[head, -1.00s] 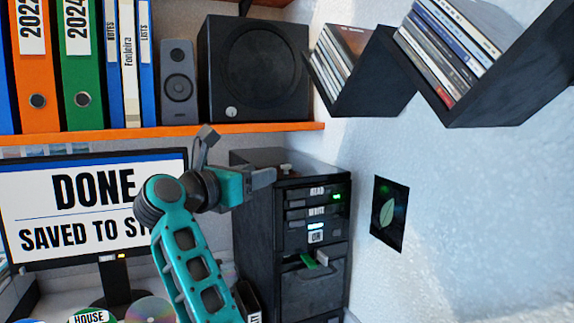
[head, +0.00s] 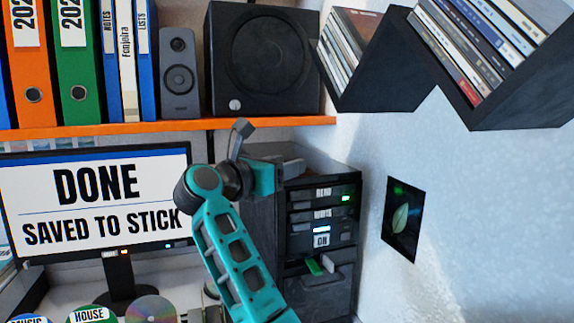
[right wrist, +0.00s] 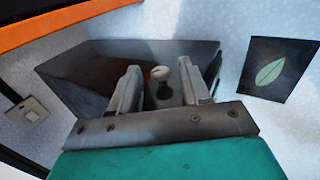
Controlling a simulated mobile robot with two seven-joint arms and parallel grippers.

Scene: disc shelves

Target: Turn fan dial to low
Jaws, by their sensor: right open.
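A black tower cabinet (head: 262,235) stands under the orange shelf, with lit labelled drives on its front. My right gripper (right wrist: 160,80) is open, with one finger on each side of the knob; contact cannot be told. In the head view the right gripper (head: 290,168) is at the cabinet's top and seems to hide the knob. My left gripper is not in view.
The orange shelf (head: 160,132) with binders and a black speaker (head: 264,60) is above the gripper. Dark CD boxes (head: 378,75) hang on the right wall. A monitor (head: 90,205) stands left of my arm. A green stick (head: 313,267) protrudes from the cabinet front.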

